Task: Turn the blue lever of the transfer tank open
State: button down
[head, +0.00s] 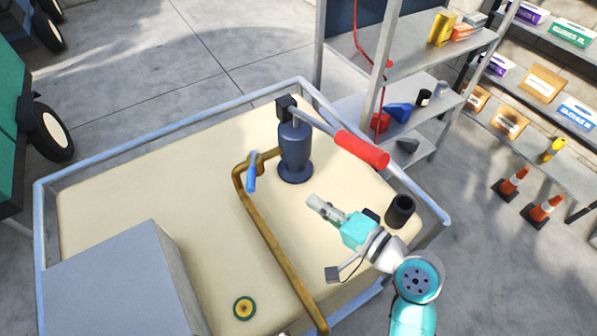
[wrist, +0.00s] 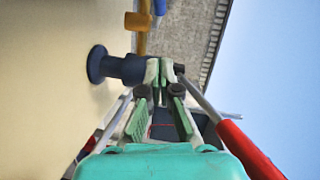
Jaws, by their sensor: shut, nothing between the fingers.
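The blue lever (head: 252,172) sits on the brass pipe (head: 270,232) at its bend, left of the dark pump, and points toward the camera. It also shows at the top of the wrist view (wrist: 159,7). My gripper (head: 314,202) is shut and empty, to the right of the lever and apart from it, above the tank top (head: 110,185). In the wrist view its fingertips (wrist: 160,64) overlap the dark pump body (wrist: 125,68); I cannot tell how near they are.
The dark pump (head: 295,150) with its red-gripped handle (head: 362,150) stands between lever and shelves. A black cup-like fitting (head: 399,211) is close by my wrist. A grey box (head: 120,285) fills the front left. A green-yellow cap (head: 244,307) lies in front. Shelves (head: 420,100) stand behind.

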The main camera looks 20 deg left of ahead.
send_near(252, 171)
jog(key=w+f, duration=0.1)
jog(key=w, duration=0.3)
jog(key=shift+s+a+f, duration=0.15)
jog(key=shift+s+a, duration=0.15)
jog(key=shift+a, duration=0.45)
jog(key=shift+s+a+f, duration=0.1)
jog(key=shift+s+a, duration=0.15)
jog(key=shift+a, duration=0.5)
jog(key=shift+s+a+f, duration=0.15)
jog(key=shift+s+a, duration=0.15)
jog(key=shift+a, duration=0.4)
jog(key=shift+a, duration=0.15)
